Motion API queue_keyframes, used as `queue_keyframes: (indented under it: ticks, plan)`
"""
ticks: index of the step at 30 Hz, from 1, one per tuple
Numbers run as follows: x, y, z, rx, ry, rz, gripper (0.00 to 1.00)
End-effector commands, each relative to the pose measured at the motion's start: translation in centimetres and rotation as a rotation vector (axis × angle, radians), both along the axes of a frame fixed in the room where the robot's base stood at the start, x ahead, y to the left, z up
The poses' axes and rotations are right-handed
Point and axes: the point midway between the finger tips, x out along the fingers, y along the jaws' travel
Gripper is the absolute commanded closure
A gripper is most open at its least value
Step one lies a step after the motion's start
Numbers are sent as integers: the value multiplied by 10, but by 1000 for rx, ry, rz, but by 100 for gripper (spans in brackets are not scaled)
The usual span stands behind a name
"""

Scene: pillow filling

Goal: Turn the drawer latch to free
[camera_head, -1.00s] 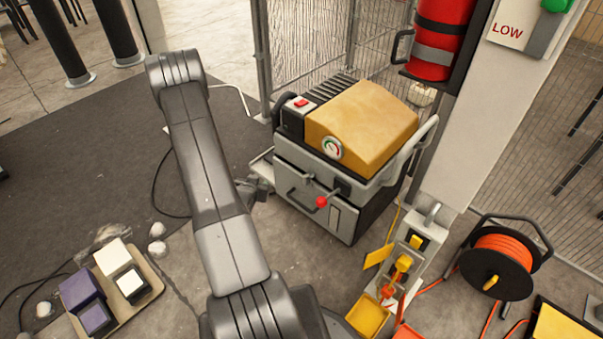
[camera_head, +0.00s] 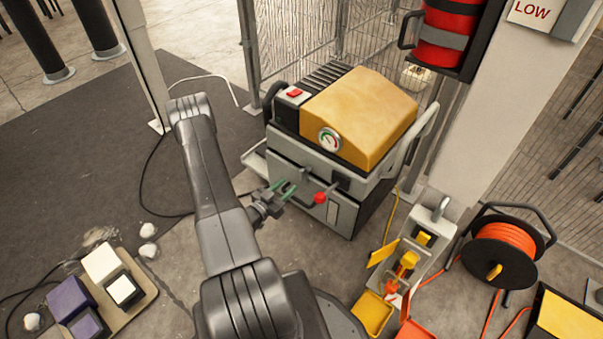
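The drawer latch (camera_head: 320,197) is a small lever with a red ball knob on the front of a grey machine with a yellow hood. The drawer front (camera_head: 287,185) is grey and looks closed. The fingertips look apart from the knob. My arm does not hide the latch.
A white post (camera_head: 475,150) with a fire extinguisher (camera_head: 445,38) stands right. An orange cable reel (camera_head: 500,255) and yellow bins (camera_head: 371,313) lie at lower right.

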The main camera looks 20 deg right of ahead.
Motion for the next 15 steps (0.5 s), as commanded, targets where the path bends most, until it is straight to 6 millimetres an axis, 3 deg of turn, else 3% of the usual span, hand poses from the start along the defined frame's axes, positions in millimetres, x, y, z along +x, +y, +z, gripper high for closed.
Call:
queue_keyframes:
  ticks: [9, 15]
  plan:
    - [31, -56, -1, 0, -2, -3, 64]
    - [43, -74, -1, 1, 1, 0, 64]
